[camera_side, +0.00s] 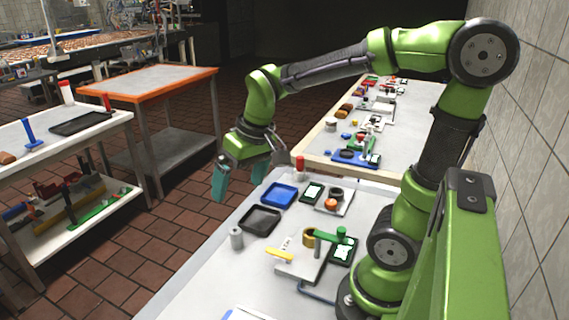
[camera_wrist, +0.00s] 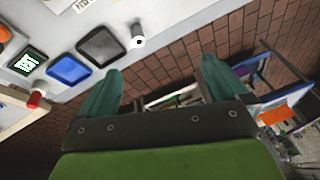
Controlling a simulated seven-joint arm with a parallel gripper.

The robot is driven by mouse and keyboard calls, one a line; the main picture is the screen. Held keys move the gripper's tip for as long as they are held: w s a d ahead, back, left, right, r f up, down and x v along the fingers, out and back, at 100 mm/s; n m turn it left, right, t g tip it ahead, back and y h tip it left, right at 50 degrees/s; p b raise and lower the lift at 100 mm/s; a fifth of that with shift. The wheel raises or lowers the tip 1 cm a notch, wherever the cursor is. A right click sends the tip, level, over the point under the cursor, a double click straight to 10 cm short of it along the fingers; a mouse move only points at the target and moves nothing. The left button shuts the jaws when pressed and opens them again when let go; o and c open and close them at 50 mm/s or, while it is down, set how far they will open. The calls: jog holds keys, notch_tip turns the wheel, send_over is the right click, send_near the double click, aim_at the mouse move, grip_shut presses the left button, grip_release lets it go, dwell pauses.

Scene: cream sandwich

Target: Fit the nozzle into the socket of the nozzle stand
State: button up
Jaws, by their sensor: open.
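My gripper (camera_side: 238,182) is open and empty, held up beyond the far left edge of the white table. Its teal fingers also show wide apart in the wrist view (camera_wrist: 162,72), with brick floor between them. A small grey cylinder (camera_side: 236,238) stands upright near the table's left edge and may be the nozzle; it also shows in the wrist view (camera_wrist: 138,38), with a dark opening in its top.
A black tray (camera_side: 261,220) and a blue tray (camera_side: 279,195) lie beyond the cylinder. A red-capped bottle (camera_side: 300,166) stands at the far edge.

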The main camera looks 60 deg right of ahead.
jog(key=s+a+r+m+t+y, duration=0.1)
jog(key=s+a+r+t, duration=0.1)
jog(key=s, duration=0.4)
jog(key=shift+s+a+t, duration=0.3)
jog(key=shift+a+t, duration=0.35)
jog(key=shift+t, duration=0.15)
jog(key=shift+s+a+r, duration=0.1)
jog(key=shift+s+r, duration=0.15)
jog(key=shift+c, duration=0.3)
jog(key=shift+r, duration=0.25)
jog(key=shift+c, duration=1.3)
jog(key=shift+a, duration=0.1)
jog(key=c, duration=0.4)
jog(key=shift+o, duration=0.2)
